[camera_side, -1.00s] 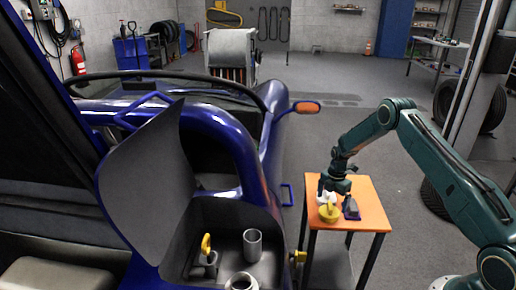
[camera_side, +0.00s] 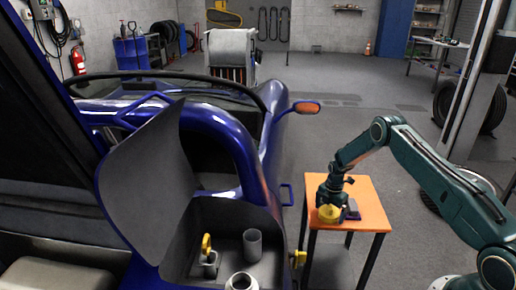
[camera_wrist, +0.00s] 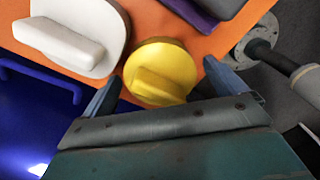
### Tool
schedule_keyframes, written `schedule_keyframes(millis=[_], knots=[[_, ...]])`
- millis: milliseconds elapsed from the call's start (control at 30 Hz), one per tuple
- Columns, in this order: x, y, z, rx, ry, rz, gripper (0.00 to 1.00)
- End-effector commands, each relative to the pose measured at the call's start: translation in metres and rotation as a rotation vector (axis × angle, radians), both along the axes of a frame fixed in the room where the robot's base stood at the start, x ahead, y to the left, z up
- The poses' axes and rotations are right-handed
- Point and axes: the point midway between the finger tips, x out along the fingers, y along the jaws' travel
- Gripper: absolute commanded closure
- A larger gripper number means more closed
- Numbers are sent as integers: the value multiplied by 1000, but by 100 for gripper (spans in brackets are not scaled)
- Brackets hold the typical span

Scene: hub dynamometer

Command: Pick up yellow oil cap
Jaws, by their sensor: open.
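The yellow oil cap (camera_side: 329,214) rests on the orange table (camera_side: 370,207). It is round with a raised grip bar across its top, as the wrist view (camera_wrist: 160,72) shows. My gripper (camera_side: 332,203) is low over the table, right at the cap. In the wrist view my gripper (camera_wrist: 164,84) is open, with one finger on the left and one on the right of the cap. The cap sits between and slightly beyond the fingertips. I cannot tell whether either finger touches it.
A white cap (camera_wrist: 75,35) lies close to the left finger. A dark purple-grey object (camera_side: 352,210) is on the table to the right. The blue car's open bay (camera_side: 225,215), left of the table, holds a yellow-handled part (camera_side: 207,243), a grey cylinder (camera_side: 252,245) and an open neck (camera_side: 241,282).

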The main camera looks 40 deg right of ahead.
Motion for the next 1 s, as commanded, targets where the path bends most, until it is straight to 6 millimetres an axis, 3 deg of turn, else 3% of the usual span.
schedule_keyframes(millis=[500,767,1000], knots=[[0,0,-1,0,0,0,4],[0,0,-1,0,0,0,52],[0,0,-1,0,0,0,53]])
